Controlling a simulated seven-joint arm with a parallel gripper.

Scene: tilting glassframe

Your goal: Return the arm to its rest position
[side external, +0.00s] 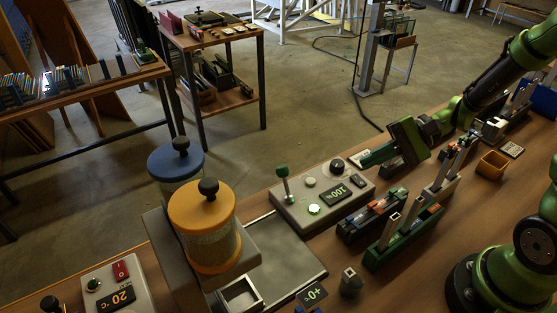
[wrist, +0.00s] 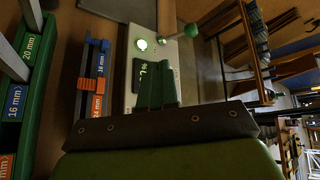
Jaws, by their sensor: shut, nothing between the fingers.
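My green gripper (side external: 368,158) is at the right of the side view, above the back of the workbench. Its fingers are together with nothing between them, pointing left toward the grey control box (side external: 326,203). In the wrist view the closed green fingers (wrist: 157,88) stand in front of the same control box (wrist: 131,93) and partly cover it. The box has a green-knobbed lever (side external: 284,178), a black knob and a lit display. I cannot tell the exact gap between fingertips and box.
Several racks with size labels, such as the green rack (side external: 403,238), stand below my gripper. Yellow (side external: 205,227) and blue (side external: 174,164) lidded jars stand at the left. Side tables stand beyond the bench.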

